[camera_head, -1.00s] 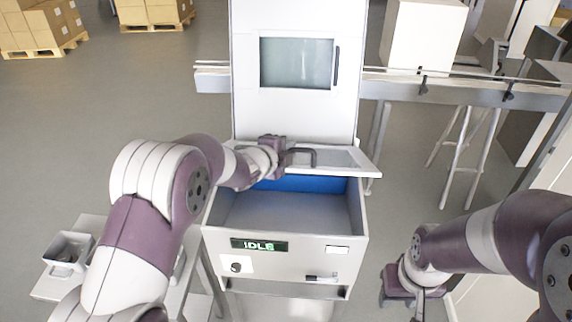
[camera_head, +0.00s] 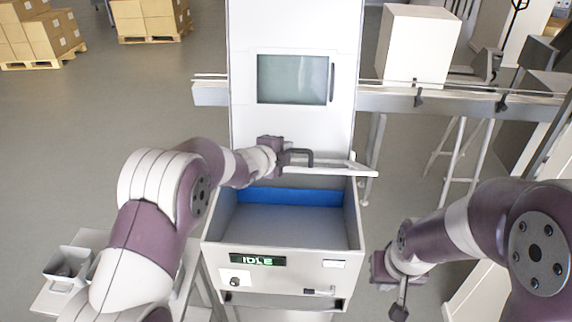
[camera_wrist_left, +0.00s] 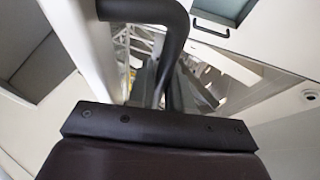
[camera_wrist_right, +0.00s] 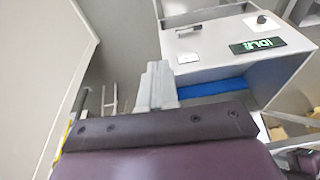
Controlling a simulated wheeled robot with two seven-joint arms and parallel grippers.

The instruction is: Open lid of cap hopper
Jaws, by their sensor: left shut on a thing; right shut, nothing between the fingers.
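The cap hopper (camera_head: 290,262) is a grey box with its top open, showing a blue strip inside and an "IDLE" display on its front. Its lid (camera_head: 345,169) is raised at the back and seen nearly edge-on. My left gripper (camera_head: 284,156) is shut on the lid's black handle (camera_head: 303,152); the handle also shows large in the left wrist view (camera_wrist_left: 145,12). My right gripper (camera_head: 399,304) is shut and empty, to the right of the hopper and apart from it. In the right wrist view its closed fingers (camera_wrist_right: 157,85) show with the hopper front (camera_wrist_right: 212,52) beyond.
A tall white cabinet with a window (camera_head: 292,79) stands behind the hopper. A conveyor rail (camera_head: 460,95) runs behind, with a white box (camera_head: 418,45) at it. A small bin (camera_head: 68,265) is at left. Floor between the right arm and conveyor is clear.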

